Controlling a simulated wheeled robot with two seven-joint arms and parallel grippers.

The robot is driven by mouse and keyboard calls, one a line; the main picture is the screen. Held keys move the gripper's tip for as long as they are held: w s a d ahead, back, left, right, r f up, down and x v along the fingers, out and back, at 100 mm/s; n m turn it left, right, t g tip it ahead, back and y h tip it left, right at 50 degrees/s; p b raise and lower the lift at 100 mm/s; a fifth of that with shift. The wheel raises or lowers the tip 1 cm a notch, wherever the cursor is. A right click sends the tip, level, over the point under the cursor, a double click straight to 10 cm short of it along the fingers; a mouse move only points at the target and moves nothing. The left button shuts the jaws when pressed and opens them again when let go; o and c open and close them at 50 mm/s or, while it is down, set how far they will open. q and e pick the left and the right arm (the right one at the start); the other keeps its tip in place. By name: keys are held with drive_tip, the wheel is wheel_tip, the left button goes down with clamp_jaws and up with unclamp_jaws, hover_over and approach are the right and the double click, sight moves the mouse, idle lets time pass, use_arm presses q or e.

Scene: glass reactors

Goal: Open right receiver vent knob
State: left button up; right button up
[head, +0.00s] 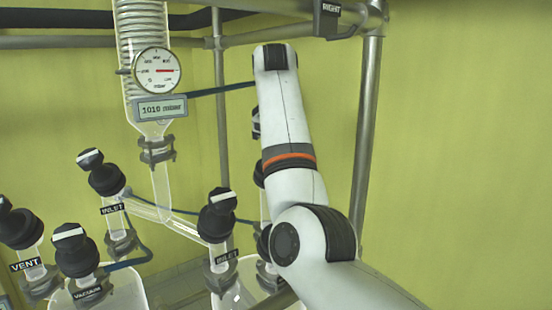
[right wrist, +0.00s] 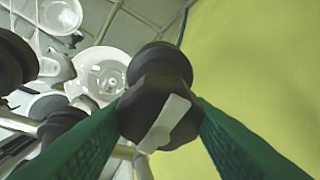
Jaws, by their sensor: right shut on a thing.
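In the right wrist view a black faceted knob (right wrist: 158,82) with a white bar (right wrist: 166,124) across its face sits between the two green fingers of my right gripper (right wrist: 160,112). The gripper is shut on it, one finger on each side. The white bar stands at a slant. No label on this knob is readable. In the head view my white right arm covers this knob and the gripper. My left gripper is in neither view.
The head view shows other black knobs: one labelled VENT (head: 20,228), one VACUUM (head: 75,250), and INLET knobs (head: 105,178) and (head: 217,215). A pressure gauge (head: 157,71) hangs on the glass column. A metal post (head: 366,130) stands right of my arm.

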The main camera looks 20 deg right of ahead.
drive_tip(key=n+t+b, duration=0.1)
drive_tip(key=n+b, duration=0.3)
drive_tip(key=n, duration=0.2)
drive_tip(key=shift+f+h+b, duration=0.15)
drive_tip(key=shift+h+b, duration=0.15)
drive_tip(key=shift+h, duration=0.1)
drive_tip(key=n+t+b, duration=0.1)
drive_tip(key=n+b, duration=0.1)
drive_tip(key=n, duration=0.1)
drive_tip(key=shift+n+t+b, duration=0.4)
drive_tip(key=shift+n+b, duration=0.05)
drive_tip(key=shift+n, duration=0.85)
drive_tip(key=shift+r, duration=0.2)
drive_tip(key=o, duration=1)
